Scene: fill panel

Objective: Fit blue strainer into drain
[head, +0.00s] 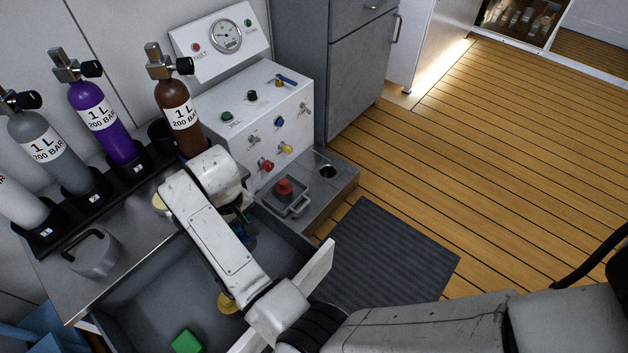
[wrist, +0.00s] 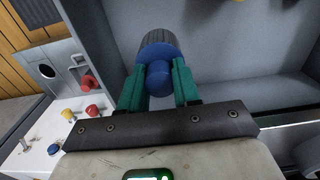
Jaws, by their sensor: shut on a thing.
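My gripper (wrist: 158,80) has green fingers shut on the blue strainer (wrist: 158,55). The strainer has a blue knob and flange, with a dark ribbed cylinder beyond. In the head view my white arm hides most of the gripper, and only a bit of blue shows beside it. The strainer is held over the grey basin (head: 150,295), near its wall beside the ledge. A round dark hole (head: 327,171), which may be the drain, is in the grey ledge (head: 345,183). It also shows at the left of the wrist view (wrist: 47,71), apart from the strainer.
A square grey piece with a handle and red knob (head: 284,187) sits beside the hole. The white valve panel (head: 255,115) stands behind. Gas bottles (head: 100,120) line the back. A green block (head: 187,342) and a yellow round thing (head: 228,302) lie in the basin.

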